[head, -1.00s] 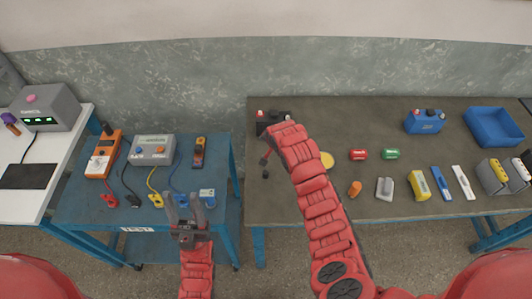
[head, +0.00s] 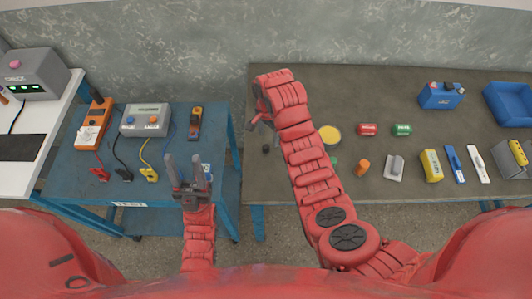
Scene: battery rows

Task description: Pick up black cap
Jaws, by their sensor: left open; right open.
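A small dark piece (head: 265,149), possibly the black cap, lies on the brown table (head: 380,100) near its left edge. It is too small to make out clearly. My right gripper (head: 260,119) is open, just above that piece in the head view; I cannot tell its height over the table. My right arm hides the black battery at the table's back left. A blue battery (head: 440,96) with small red and dark tops stands at the back right. My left gripper (head: 187,168) is open and empty, fingers pointing away, over the front right of the blue table (head: 78,160).
A yellow disc (head: 330,134), a red block (head: 367,129), a green block (head: 402,130) and an orange cylinder (head: 363,167) lie right of my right arm. A blue bin (head: 510,103) is at far right. A grey tester (head: 145,120) and coloured clips fill the blue table.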

